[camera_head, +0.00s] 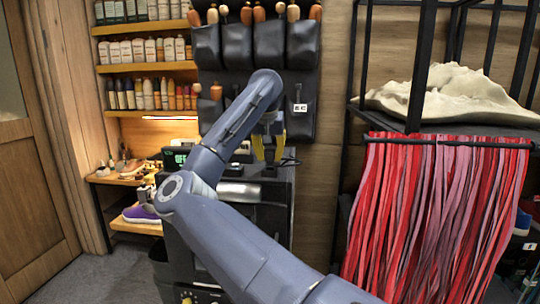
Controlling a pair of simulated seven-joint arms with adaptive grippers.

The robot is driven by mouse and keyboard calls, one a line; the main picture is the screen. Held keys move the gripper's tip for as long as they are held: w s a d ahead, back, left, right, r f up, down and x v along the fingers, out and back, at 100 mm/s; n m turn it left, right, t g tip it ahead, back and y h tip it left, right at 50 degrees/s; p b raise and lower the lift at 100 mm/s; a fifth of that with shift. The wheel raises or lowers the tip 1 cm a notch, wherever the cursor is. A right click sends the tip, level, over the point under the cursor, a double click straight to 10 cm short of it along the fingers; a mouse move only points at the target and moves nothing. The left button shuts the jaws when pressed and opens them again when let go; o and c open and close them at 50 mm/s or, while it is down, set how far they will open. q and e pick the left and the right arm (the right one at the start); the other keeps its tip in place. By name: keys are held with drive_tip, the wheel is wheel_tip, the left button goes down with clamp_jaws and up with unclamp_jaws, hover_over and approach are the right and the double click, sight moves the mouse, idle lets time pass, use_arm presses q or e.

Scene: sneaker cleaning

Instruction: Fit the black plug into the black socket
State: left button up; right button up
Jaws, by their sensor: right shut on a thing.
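My right gripper (269,152) has yellow fingertips and points down over the top of a dark machine, right of the picture's centre-left. It is shut on the black plug, which is small and hard to make out against the dark machine. A thin black cable (290,162) shows just right of the fingertips. I cannot pick out the black socket; the dark surfaces and my right arm may hide it. My left gripper is not in view.
The dark machine (274,217) stands behind my right arm. A black pocket organiser (270,45) hangs on the wall behind it. Bottle shelves (146,68) and a purple sneaker (141,214) are at the left. Red strips (430,210) hang from a black rack at the right.

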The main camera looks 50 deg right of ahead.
drive_tip(key=shift+f, duration=1.35)
idle(0.3)
drive_tip(key=o, duration=1.1)
drive_tip(key=shift+r, duration=0.1)
drive_tip(key=v, duration=1.2)
